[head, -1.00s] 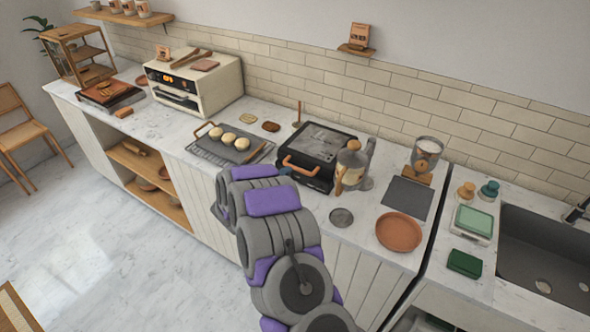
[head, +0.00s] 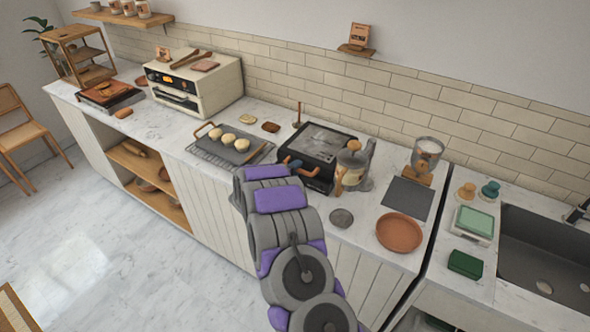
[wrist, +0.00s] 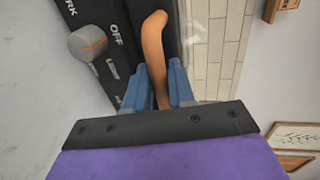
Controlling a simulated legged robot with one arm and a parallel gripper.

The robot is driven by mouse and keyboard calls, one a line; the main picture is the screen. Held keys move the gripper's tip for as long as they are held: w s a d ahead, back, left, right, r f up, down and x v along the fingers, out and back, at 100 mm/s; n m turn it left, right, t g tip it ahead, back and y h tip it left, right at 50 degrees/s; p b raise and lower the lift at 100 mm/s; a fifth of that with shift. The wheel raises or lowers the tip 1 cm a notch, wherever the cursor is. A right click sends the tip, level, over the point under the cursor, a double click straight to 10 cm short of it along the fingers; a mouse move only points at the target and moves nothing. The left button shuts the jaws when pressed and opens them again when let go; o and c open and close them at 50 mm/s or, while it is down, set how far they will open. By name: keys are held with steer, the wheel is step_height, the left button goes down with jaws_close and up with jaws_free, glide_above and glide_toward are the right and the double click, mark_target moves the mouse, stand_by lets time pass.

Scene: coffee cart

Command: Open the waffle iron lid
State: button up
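The waffle iron (head: 320,145) is a black box with a grey top panel on the counter, and its lid is down. Its orange-brown handle (wrist: 154,45) runs along the front and shows large in the wrist view. My gripper (head: 291,163) has reached the handle at the front of the iron. In the wrist view my gripper's blue fingers (wrist: 161,85) lie on both sides of the handle, close against it with no clear gap. A grey round knob (wrist: 88,44) and white lettering with "OFF" show on the iron's front panel.
A glass jug (head: 354,165) stands close at the iron's right. A rack with a tray of dough balls (head: 230,150) lies to its left. A grey round lid (head: 341,218), a dark mat (head: 408,197) and a terracotta plate (head: 400,232) lie to the right.

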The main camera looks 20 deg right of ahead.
steer(key=shift+f, duration=0.1)
jaws_close()
